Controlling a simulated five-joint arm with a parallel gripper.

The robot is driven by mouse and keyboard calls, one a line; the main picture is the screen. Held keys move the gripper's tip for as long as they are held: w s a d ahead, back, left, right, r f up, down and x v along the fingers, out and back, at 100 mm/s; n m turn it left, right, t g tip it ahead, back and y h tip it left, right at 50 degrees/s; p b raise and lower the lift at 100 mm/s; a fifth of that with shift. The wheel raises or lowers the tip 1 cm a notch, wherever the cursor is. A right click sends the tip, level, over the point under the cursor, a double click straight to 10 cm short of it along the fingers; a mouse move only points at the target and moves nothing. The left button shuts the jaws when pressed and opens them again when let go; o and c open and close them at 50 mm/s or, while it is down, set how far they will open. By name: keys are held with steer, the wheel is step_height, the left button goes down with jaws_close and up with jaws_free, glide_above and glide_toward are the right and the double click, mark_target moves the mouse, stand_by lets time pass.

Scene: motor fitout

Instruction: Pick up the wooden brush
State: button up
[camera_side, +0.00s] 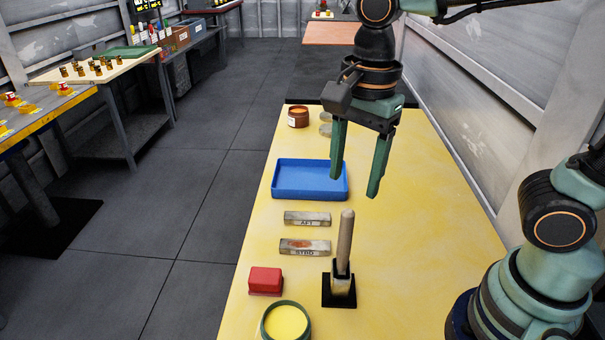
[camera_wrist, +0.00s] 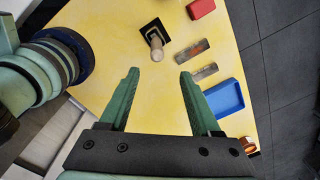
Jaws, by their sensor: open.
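The wooden brush (camera_side: 345,243) stands nearly upright, handle up, in a dark square-based holder (camera_side: 340,290) on the yellow table. Its lower end is hidden inside the holder. In the wrist view the brush (camera_wrist: 156,48) shows nearly end-on, beyond the fingertips and between their lines. My gripper (camera_side: 355,187) is open and empty, raised above the table behind the brush in the side view. In the wrist view my gripper (camera_wrist: 158,74) shows its two green fingers spread apart with nothing between them.
Two labelled blocks (camera_side: 306,218) (camera_side: 305,247) lie left of the brush. A blue tray (camera_side: 310,194) is behind them. A red box (camera_side: 265,281) and a round yellow-filled container (camera_side: 286,321) are front left. A brown pot (camera_side: 298,116) stands far back. The table's right side is clear.

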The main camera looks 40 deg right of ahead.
mark_target(345, 236)
steer(key=shift+s+a+m, duration=0.15)
steer(key=shift+a+m, duration=0.35)
steer(key=shift+m, duration=0.2)
steer(key=shift+f, duration=0.3)
step_height(345, 236, down, 12)
steer(key=shift+r, duration=0.2)
jaws_close()
